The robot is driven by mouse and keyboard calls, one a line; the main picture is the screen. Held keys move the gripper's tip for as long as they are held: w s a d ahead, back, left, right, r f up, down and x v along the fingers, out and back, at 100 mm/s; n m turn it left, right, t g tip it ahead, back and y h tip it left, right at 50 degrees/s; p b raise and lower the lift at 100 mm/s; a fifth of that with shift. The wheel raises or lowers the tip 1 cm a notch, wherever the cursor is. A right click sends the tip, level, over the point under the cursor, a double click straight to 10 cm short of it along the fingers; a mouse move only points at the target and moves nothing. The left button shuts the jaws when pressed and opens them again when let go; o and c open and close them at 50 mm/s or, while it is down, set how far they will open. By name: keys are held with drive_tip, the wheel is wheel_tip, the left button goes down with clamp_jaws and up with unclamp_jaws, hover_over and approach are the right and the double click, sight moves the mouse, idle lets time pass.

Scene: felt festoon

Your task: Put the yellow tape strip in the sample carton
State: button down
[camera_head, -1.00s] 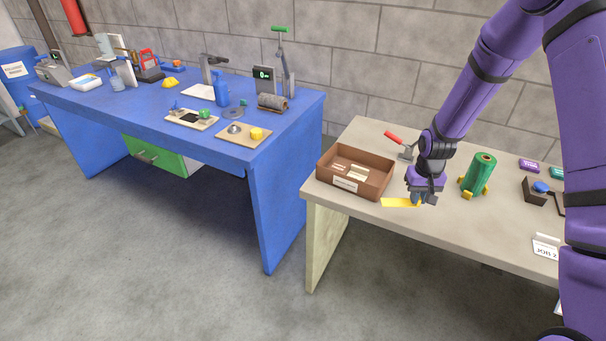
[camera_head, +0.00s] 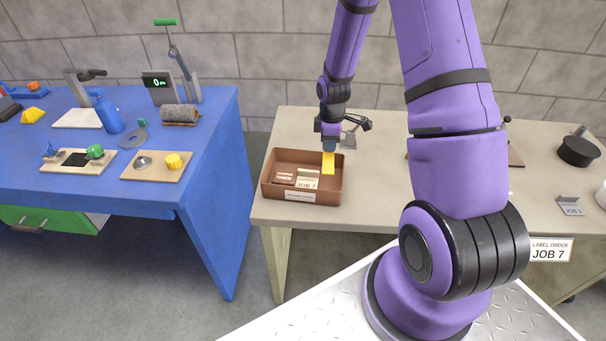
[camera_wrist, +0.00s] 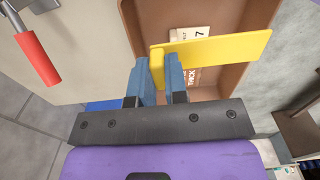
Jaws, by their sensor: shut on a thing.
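The yellow tape strip (camera_head: 328,163) is held in my gripper (camera_head: 328,150), above the right part of the sample carton. The sample carton (camera_head: 313,197) is a brown open-topped box at the left end of the pale bench. In the wrist view the blue fingers of my gripper (camera_wrist: 161,78) are shut on one end of the strip (camera_wrist: 215,52). The strip's other end sticks out to the right over the carton (camera_wrist: 145,22). Whether the strip touches the carton cannot be told.
In the carton lie a JOB 7 card (camera_head: 307,179) and a reddish label (camera_head: 284,178). A red-handled tool (camera_wrist: 38,52) lies beside the carton. A blue bench (camera_head: 205,165) stands to the left, across a gap. My arm hides much of the pale bench (camera_head: 385,195).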

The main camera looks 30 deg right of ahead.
sight(329, 156)
drive_tip(key=f, duration=0.5)
drive_tip(key=shift+d+f, duration=0.2)
drive_tip(key=shift+f, duration=2.25)
drive_tip(key=shift+f, duration=0.15)
drive_tip(key=c, duration=1.4)
unclamp_jaws()
